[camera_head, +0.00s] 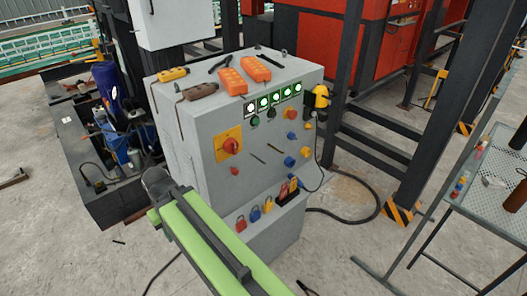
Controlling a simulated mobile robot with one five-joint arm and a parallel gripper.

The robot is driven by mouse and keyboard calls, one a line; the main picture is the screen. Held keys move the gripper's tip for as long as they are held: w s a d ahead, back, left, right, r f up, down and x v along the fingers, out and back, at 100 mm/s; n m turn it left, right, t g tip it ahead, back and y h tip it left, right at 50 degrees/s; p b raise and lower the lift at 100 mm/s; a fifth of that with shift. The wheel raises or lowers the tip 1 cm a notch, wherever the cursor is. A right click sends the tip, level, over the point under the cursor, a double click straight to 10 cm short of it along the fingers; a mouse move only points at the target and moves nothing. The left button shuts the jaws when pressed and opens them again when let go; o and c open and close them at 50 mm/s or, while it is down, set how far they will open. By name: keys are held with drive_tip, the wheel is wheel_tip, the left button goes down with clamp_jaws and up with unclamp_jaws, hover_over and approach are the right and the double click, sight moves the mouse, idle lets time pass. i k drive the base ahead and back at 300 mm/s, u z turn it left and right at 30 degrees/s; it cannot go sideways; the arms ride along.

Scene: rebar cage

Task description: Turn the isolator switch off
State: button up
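The isolator switch (231,146) is a red rotary handle on a yellow square plate, on the left part of the grey control cabinet's front face. It is in plain sight, but too small to read its setting. My green arm (215,245) crosses the lower middle of the view, below and in front of the switch. A dark joint (157,181) is at its upper left end, apart from the switch in the picture. I cannot make out my gripper's fingers.
The grey cabinet (190,130) carries orange handsets (232,82) on top, lit green buttons (263,103), and coloured sockets (290,161). Coloured padlocks (267,205) hang low on its front. A black cable (350,218) lies at the right. A mesh table (490,170) stands far right.

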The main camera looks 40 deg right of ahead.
sight(231, 146)
drive_tip(key=u, duration=0.05)
drive_tip(key=k, duration=1)
drive_tip(key=u, duration=0.55)
drive_tip(key=i, duration=0.4)
drive_tip(key=u, duration=0.15)
drive_tip(key=k, duration=0.55)
drive_tip(key=z, duration=0.05)
